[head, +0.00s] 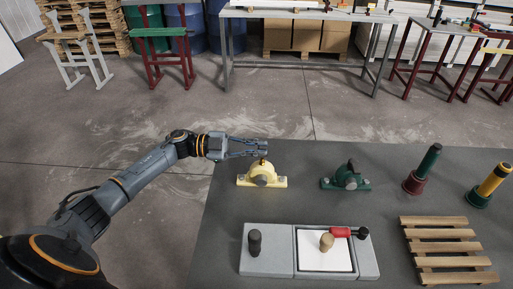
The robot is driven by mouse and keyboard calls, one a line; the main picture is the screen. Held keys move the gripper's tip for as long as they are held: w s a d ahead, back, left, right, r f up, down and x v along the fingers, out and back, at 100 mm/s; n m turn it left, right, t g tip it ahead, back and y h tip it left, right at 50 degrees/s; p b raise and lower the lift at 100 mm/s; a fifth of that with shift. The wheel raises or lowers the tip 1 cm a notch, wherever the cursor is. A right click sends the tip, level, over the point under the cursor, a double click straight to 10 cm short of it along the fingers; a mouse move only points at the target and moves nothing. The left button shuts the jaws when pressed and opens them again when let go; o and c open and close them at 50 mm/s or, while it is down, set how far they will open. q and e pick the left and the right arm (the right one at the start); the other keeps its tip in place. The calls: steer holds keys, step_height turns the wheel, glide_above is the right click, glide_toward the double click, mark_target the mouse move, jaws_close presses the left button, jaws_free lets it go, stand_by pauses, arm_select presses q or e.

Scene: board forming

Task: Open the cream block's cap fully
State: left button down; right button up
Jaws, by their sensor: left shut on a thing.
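My left gripper (264,147) reaches in from the left and is at the top of the block. Its fingers are shut on the small tab on top of the cap. The fingers partly hide the tab, and how far the cap is open cannot be told from this view. My right gripper is not in view.
A similar green block (346,181) stands to the right. Further right are a green-and-red post (424,168) and a yellow-and-green post (491,183). A grey board with knobs (268,263) and a wooden slatted rack (440,247) lie in front. Table (315,212) between is clear.

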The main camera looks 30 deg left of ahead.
arm_select(q)
steer(key=n, duration=0.1)
steer(key=w+n, duration=0.1)
steer(key=w+a+n+p, duration=0.1)
steer(key=shift+r+n, duration=0.3)
steer(key=shift+w+a+f+n+b, duration=0.3)
steer(key=shift+w+n, duration=0.35)
steer(key=shift+n, duration=0.9)
steer(key=shift+w+a+f+n+b, duration=0.15)
steer(key=shift+w+a+f+n, duration=0.35)
steer(key=shift+n, duration=1)
steer(key=shift+w+a+f+n+b, duration=0.2)
steer(key=shift+w+n, duration=0.6)
steer(key=shift+n, duration=0.75)
steer(key=shift+r, duration=0.1)
steer(key=c, duration=1.4)
jaws_free()
steer(key=v, duration=1.2)
